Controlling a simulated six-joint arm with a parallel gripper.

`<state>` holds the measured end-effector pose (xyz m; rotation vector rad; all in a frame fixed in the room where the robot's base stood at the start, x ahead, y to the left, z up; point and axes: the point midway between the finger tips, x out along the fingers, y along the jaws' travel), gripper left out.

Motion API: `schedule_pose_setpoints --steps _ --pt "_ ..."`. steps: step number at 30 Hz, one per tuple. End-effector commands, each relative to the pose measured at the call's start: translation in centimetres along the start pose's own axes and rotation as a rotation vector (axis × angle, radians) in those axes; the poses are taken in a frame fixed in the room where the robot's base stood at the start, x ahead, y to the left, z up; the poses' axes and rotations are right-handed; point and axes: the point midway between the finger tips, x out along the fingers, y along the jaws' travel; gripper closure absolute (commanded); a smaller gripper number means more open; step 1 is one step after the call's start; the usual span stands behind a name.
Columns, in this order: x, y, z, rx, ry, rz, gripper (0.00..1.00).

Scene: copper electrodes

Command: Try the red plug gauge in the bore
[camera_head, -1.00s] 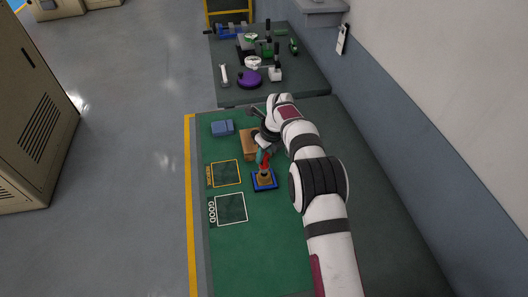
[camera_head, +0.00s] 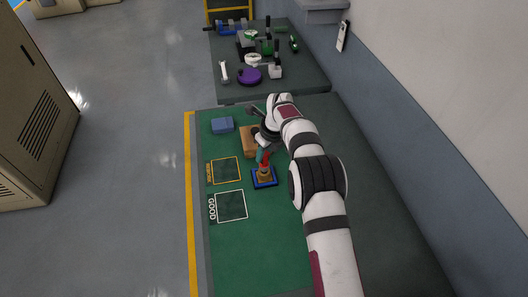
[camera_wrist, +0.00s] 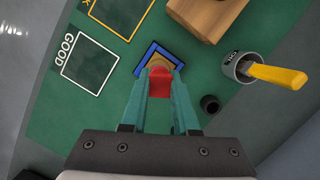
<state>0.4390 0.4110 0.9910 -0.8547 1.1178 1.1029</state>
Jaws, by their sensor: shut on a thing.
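My gripper (camera_wrist: 161,72) has its teal fingers closed on the red plug gauge (camera_wrist: 160,84). The gauge also shows in the head view (camera_head: 266,159), right above a tan, bronze-coloured bored part (camera_head: 264,175). That part stands on a blue-edged square base (camera_head: 264,186) on the green mat. In the wrist view the part (camera_wrist: 158,60) is partly hidden behind the gauge and fingers, inside the blue frame (camera_wrist: 146,53). The bore is hidden, so I cannot tell whether the gauge tip is in it or just above it.
A wooden block (camera_wrist: 208,14) stands close to the base. A grey cup (camera_wrist: 240,68) with a yellow-handled tool (camera_wrist: 276,75) and a dark ring (camera_wrist: 210,104) lie to the right. The outlined GOOD square (camera_head: 231,206) and yellow-outlined square (camera_head: 226,171) look empty. A blue block (camera_head: 222,126) is farther back.

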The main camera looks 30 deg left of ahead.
Motion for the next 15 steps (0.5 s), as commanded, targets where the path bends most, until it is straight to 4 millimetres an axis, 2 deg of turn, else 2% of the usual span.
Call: schedule_pose_setpoints --steps 15 --pt "0.72 -0.03 -0.16 -0.001 -0.001 -0.001 1.00"
